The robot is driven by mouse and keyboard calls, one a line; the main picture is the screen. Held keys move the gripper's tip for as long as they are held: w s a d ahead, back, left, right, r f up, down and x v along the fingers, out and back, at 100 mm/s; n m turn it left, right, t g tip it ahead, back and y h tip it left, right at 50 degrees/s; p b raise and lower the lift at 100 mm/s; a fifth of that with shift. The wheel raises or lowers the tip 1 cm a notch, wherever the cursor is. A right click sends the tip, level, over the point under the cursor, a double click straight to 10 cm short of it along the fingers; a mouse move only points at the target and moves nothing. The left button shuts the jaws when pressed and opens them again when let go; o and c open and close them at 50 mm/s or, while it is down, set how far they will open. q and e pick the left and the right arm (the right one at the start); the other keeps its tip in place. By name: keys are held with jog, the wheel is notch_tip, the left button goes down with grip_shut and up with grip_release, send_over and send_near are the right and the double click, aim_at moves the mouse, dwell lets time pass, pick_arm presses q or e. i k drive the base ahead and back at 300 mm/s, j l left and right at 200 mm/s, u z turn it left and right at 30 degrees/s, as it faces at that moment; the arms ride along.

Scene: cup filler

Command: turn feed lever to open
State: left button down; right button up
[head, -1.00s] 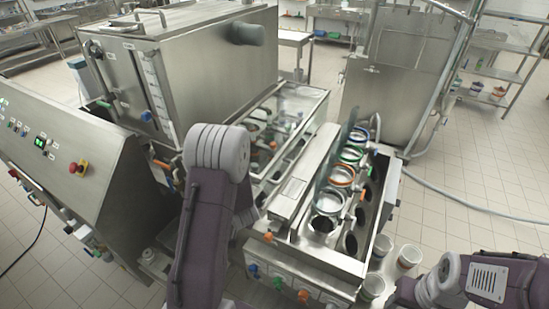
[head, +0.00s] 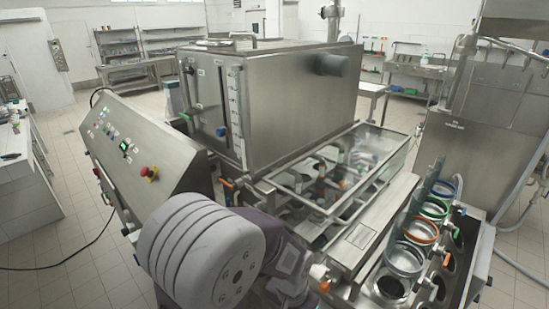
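A small orange-handled lever (head: 228,183) sits at the lower front corner of the steel tank (head: 285,105) in the head view. It may be the feed lever, but I see no label that confirms it. Its exact angle is too small to read. My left arm crosses the bottom of the view, its large grey joint in front of the machine's lower part. My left gripper is not visible, and the arm hides what lies behind it. My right arm and gripper are out of view.
A slanted control panel (head: 137,140) with a red stop button (head: 149,173) stands at left. A glass-covered trough (head: 335,170) lies right of the lever. A row of ringed cup holders (head: 421,231) is at lower right. A cable (head: 65,267) runs across the floor.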

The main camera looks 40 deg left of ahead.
aim_at(232, 186)
jog(key=i+j+u, duration=0.1)
jog(key=j+u, duration=0.2)
jog(key=i+j+u, duration=0.1)
jog(key=j+u, duration=0.2)
jog(key=i+j+u, duration=0.4)
jog(key=j+u, duration=0.15)
jog(key=j, duration=0.15)
jog(key=k+j, duration=0.15)
